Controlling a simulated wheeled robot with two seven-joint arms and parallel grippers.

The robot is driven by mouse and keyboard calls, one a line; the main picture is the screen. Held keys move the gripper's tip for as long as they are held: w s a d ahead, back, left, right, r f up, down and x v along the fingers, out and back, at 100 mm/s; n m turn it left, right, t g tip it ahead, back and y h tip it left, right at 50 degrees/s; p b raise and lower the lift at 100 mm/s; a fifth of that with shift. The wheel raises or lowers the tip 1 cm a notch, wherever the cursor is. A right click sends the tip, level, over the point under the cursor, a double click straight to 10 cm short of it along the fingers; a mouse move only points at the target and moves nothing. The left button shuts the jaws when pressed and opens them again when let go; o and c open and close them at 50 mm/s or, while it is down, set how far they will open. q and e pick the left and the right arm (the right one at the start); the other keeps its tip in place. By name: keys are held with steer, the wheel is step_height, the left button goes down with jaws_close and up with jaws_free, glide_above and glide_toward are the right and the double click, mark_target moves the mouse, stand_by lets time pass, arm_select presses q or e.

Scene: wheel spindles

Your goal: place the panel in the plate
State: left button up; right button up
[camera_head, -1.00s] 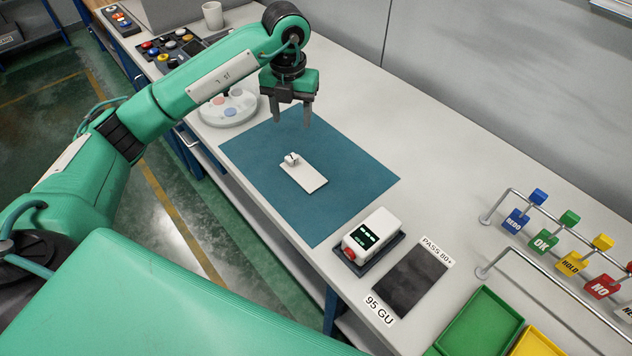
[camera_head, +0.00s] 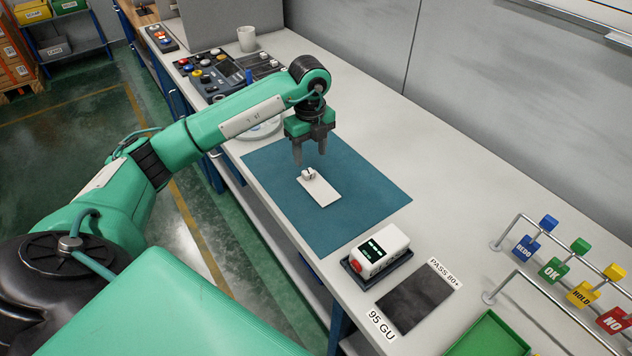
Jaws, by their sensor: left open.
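The white flat panel (camera_head: 321,191) lies on the blue mat (camera_head: 370,195), with a small pale tab or clip at its far end. My left gripper (camera_head: 309,156) is open and empty, pointing down just above that tab, apart from it as far as I can see. A round pale plate (camera_head: 266,132) stands beyond the mat's far left corner. My left forearm hides most of it. My right gripper is out of view.
A white meter (camera_head: 382,250) sits on a dark base right of the mat, beside a dark sample card (camera_head: 416,298). A rail with coloured tags (camera_head: 553,270) and a green tray (camera_head: 490,335) are at lower right. A button panel (camera_head: 212,72) and a cup (camera_head: 247,38) stand at the back.

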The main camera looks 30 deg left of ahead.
arm_select(q)
steer(key=shift+f, duration=0.8)
step_height(320, 180, down, 5)
steer(key=shift+w+a+r+p, duration=0.1)
steer(key=shift+a+p, duration=0.05)
steer(key=shift+p, duration=0.95)
steer(key=shift+f, duration=0.3)
jaws_close()
steer(key=shift+r, duration=0.1)
step_height(320, 180, up, 14)
steer(key=b, duration=0.3)
step_height(320, 180, up, 6)
glide_above(310, 173)
